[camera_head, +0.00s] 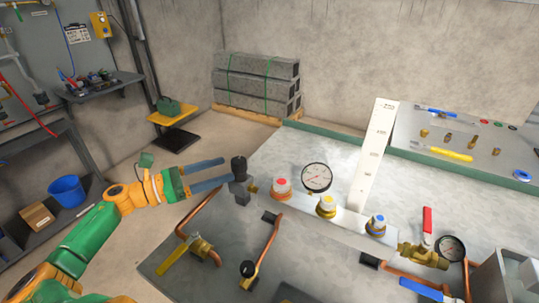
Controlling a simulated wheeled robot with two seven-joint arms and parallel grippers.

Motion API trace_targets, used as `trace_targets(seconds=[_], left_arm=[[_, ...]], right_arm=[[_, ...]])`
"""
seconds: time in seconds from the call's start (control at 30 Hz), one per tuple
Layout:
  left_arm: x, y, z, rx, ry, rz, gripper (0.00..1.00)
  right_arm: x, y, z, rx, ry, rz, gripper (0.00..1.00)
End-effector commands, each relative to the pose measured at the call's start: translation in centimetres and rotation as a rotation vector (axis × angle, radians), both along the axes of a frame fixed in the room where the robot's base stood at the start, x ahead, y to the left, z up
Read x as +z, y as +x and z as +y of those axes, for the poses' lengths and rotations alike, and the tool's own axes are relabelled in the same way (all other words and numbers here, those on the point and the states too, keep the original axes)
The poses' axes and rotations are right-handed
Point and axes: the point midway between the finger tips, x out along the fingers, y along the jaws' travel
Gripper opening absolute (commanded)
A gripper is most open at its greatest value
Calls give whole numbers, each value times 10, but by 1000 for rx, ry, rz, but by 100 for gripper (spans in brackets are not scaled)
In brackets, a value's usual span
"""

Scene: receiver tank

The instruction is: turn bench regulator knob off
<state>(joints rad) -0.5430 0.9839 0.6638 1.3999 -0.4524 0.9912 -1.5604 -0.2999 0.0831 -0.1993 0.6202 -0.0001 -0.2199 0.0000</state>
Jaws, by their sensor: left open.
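A black knob (239,164) stands upright on a dark grey block at the left end of the bench manifold. I take it to be the bench regulator knob, though no label is readable. My left gripper (226,170) comes in from the left with its two blue fingers spread apart. Its fingertips are close to the knob's left side, and nothing is held between them. I cannot tell whether a finger touches the knob or block. A round white pressure gauge (316,177) stands to the right of the knob. My right gripper is not in view.
A red lever (427,220) and second gauge (451,248) stand right.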

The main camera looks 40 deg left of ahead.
Motion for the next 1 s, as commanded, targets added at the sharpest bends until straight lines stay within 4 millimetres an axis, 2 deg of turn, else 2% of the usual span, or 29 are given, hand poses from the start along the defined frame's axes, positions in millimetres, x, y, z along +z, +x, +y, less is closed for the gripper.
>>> trace_targets(seconds=[0.13, 0.4, 0.53, 0.77, 0.8, 0.83, 1.0], left_arm=[[13, 4, -17, -74, 103, -51, 78], [13, 47, -43, -70, 100, -53, 78], [12, 57, -49, -68, 98, -50, 78], [12, 59, -50, -65, 97, -47, 78], [12, 59, -50, -65, 97, -48, 75], [12, 59, -50, -65, 97, -48, 67], [12, 59, -50, -66, 96, -48, 21]], right_arm=[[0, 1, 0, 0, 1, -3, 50], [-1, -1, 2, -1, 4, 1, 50], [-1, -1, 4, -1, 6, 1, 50], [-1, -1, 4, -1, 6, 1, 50], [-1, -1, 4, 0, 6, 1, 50], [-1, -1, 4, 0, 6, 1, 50], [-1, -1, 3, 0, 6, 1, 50]])
